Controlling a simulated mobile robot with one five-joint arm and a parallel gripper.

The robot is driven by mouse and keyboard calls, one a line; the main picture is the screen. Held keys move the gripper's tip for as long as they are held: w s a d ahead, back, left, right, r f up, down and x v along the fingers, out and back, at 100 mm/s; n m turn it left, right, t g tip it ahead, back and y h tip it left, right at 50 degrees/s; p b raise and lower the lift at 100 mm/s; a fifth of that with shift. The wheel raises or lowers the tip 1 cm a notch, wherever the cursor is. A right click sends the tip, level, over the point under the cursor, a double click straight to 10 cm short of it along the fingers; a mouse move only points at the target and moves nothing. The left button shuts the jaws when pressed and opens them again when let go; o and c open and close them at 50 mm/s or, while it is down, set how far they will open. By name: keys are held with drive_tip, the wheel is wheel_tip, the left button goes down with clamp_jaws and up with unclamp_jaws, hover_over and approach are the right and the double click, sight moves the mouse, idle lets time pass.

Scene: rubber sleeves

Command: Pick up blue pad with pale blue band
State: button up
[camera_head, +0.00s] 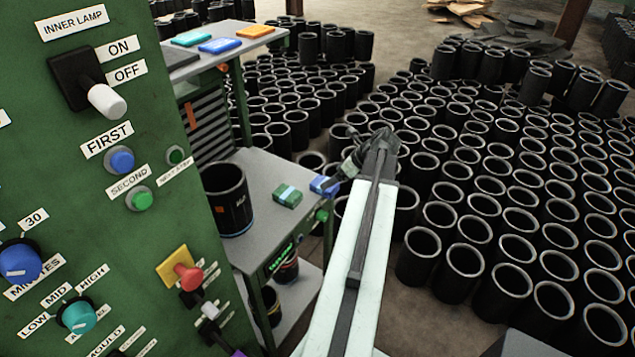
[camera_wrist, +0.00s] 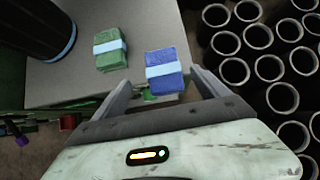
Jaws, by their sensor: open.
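The blue pad with a pale blue band (camera_head: 322,186) lies near the right edge of the grey shelf, beside the green pad. In the wrist view the blue pad (camera_wrist: 162,57) is just ahead of and between my fingers. My gripper (camera_wrist: 161,77) is open and empty, with one finger on each side of the pad's near end. In the head view my gripper (camera_head: 343,172) is small and dark beside the pad, and its fingers are hard to make out.
A green pad with a pale band (camera_head: 287,196) lies left of the blue pad. A black sleeve (camera_head: 228,200) stands farther left on the shelf (camera_head: 262,170). Many black sleeves (camera_head: 520,220) crowd the floor on the right. A green control panel (camera_head: 80,180) fills the left.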

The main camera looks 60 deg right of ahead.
drive_tip(key=shift+b+x, duration=1.15)
drive_tip(key=shift+x, duration=0.1)
drive_tip(key=shift+d+f, duration=0.1)
drive_tip(key=b+x, duration=0.4)
drive_tip(key=x, duration=0.1)
drive_tip(key=shift+s+d+f, duration=0.1)
drive_tip(key=shift+d+f, duration=0.1)
drive_tip(key=shift+r, duration=0.2)
drive_tip(key=c, duration=1.6)
